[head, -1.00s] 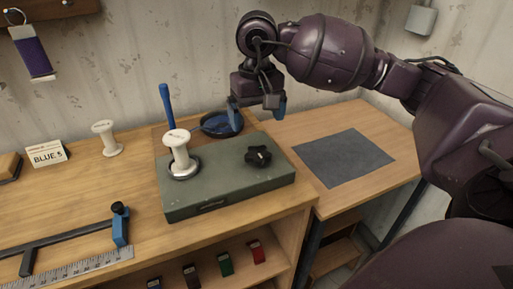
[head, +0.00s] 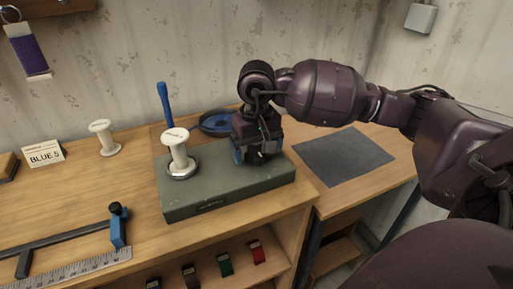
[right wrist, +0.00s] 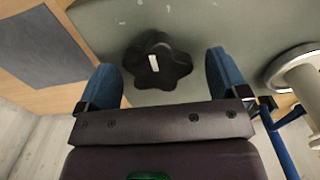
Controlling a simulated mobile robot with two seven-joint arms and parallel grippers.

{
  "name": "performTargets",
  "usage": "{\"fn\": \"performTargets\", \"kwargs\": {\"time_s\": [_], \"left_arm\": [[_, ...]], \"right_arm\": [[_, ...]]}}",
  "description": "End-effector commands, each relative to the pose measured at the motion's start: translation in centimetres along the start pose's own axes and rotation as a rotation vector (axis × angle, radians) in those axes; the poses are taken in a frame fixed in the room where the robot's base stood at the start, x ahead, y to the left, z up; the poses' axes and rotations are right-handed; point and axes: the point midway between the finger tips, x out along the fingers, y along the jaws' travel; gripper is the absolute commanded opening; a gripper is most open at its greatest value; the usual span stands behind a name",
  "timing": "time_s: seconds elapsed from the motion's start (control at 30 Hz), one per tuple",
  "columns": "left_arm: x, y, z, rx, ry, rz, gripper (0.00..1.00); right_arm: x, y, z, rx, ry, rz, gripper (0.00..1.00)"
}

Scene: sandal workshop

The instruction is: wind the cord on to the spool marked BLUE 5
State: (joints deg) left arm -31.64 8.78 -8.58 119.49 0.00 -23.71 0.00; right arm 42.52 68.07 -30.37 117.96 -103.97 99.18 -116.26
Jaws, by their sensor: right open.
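A white spool (head: 179,150) stands upright on the round seat of the grey-green winder box (head: 225,194); small marks on its top are unreadable. A second white spool (head: 103,138) stands on the bench beside a card reading BLUE 5 (head: 43,154). Both spools look bare. A blue round item (head: 217,122), possibly the cord in a dish, lies behind the box, partly hidden by my right gripper (head: 259,156). That gripper is open, low over the box. In the right wrist view the black star knob (right wrist: 158,62) lies between its blue fingers, seemingly ungripped. My left gripper is out of view.
A blue upright rod (head: 165,103) stands behind the box. A clamp-like blue and black tool (head: 118,225) and a steel ruler (head: 75,267) lie at front left. A dark grey mat (head: 344,158) lies bare on the right bench. Coloured items sit on the shelf below.

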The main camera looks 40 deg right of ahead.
Motion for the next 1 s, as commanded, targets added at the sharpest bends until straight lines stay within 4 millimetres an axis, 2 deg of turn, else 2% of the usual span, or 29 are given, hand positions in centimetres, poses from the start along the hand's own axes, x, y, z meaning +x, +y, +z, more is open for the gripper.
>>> {"fn": "performTargets", "kwargs": {"time_s": [0.03,0.33,0.67,1.0], "left_arm": [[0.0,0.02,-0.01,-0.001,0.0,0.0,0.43],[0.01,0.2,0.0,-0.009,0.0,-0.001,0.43],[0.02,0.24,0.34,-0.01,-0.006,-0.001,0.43],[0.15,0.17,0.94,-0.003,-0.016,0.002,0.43]], "right_arm": [[-0.01,0.0,0.0,0.0,0.0,0.0,0.88],[-0.03,-0.01,0.0,0.0,0.0,0.0,0.43],[-0.01,0.0,-0.03,0.05,0.0,0.0,0.43],[0.05,0.05,-0.11,0.289,-0.001,0.002,0.43]]}}
